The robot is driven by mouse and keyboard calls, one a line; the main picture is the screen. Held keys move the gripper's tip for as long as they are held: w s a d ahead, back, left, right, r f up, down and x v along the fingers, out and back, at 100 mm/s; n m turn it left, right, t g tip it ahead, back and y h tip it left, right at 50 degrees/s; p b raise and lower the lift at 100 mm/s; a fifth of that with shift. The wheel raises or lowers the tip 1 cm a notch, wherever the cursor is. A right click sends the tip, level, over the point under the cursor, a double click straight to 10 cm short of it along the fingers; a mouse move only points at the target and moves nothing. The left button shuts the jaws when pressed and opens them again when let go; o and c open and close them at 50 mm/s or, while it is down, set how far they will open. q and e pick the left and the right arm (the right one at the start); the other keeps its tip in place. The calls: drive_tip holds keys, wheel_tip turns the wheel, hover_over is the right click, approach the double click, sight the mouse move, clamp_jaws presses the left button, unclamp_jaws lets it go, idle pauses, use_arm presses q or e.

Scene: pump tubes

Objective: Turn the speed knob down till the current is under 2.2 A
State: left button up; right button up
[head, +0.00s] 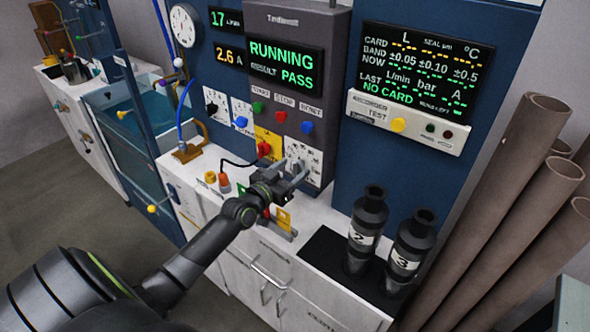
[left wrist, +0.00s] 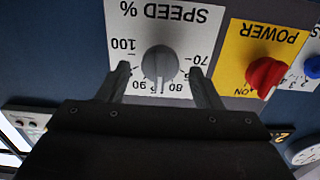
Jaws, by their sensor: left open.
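The grey speed knob (left wrist: 160,62) sits on a white dial plate marked SPEED %, upside down in the left wrist view. In the head view the dial plate (head: 304,156) is partly hidden by my gripper. My left gripper (head: 293,172) is open, with one finger on each side of the knob; whether they touch it I cannot tell. The current display (head: 229,54) reads 2.6 A. The main screen (head: 285,65) shows RUNNING and RESULT PASS. My right gripper is not in view.
A red power knob (head: 264,149) on a yellow plate is beside the speed dial. Start, stop and reset buttons (head: 280,115) are above. Black cylinders marked 2 (head: 367,225) and 3 (head: 408,250) stand at the right of the counter. Brown tubes (head: 520,160) lean at far right.

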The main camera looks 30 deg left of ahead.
use_arm(q)
drive_tip(key=shift+w+d, duration=0.1)
drive_tip(key=shift+w, duration=0.9)
drive_tip(key=c, duration=1)
drive_tip(key=shift+n, duration=2.8)
